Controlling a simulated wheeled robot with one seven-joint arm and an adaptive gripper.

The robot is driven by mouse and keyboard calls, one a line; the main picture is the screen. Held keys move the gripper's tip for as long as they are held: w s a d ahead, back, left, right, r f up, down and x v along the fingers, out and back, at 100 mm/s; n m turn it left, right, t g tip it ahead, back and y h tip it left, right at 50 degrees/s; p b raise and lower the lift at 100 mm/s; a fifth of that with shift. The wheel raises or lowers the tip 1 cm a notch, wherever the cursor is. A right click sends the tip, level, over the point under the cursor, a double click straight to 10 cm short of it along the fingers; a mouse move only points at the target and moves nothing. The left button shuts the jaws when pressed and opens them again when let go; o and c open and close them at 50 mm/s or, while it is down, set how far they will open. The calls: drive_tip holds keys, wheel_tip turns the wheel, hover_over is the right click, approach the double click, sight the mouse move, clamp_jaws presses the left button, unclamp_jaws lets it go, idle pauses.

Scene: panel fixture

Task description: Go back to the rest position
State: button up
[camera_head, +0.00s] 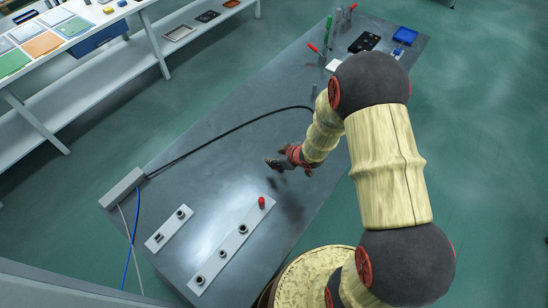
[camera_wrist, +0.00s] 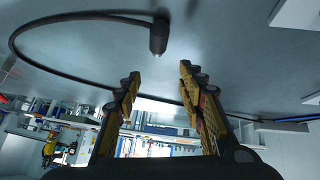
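My gripper (camera_head: 282,163) hangs over the middle of the grey metal table (camera_head: 225,150), apart from the panels. In the wrist view its two fingers stand well apart, with nothing between the fingertips (camera_wrist: 160,78). A black cable (camera_head: 225,132) curves across the table from a grey box (camera_head: 124,188). Its end passes behind my arm in the head view. In the wrist view the cable's dark connector (camera_wrist: 158,38) shows beyond the fingertips, apart from them.
Two pale panel strips with round sockets, a short one (camera_head: 170,230) and a long one (camera_head: 228,250) with a red piece (camera_head: 262,202), are at the table's near end. Tools, a black plate (camera_head: 364,42) and a blue bin (camera_head: 405,36) occupy the far end. A white shelf (camera_head: 100,75) stands at left.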

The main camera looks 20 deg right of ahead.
drive_tip(key=v, duration=0.9)
drive_tip(key=s+d+f+m+g+h, duration=0.2)
drive_tip(key=s+d+g+h, duration=0.15)
drive_tip(key=s+d, duration=0.3)
drive_tip(key=s+d+r+m+g+h, duration=0.1)
drive_tip(key=s+d+r+m+h, duration=0.1)
drive_tip(key=s+d+r+m, duration=0.25)
drive_tip(key=s+a+r+t+y+b, duration=0.1)
drive_tip(key=s+a+r, duration=0.2)
drive_tip(key=r, duration=0.4)
drive_tip(key=s+a+r+t+b, duration=0.1)
drive_tip(key=s+a+r+b, duration=0.1)
drive_tip(key=s+a+r, duration=0.2)
drive_tip(key=s+a+r+t+y+b, duration=0.1)
drive_tip(key=s+a+r+b, duration=0.1)
drive_tip(key=s+a+r, duration=0.2)
drive_tip(key=a+r, duration=0.3)
drive_tip(key=r, duration=0.5)
drive_tip(key=shift+m+y, duration=0.35)
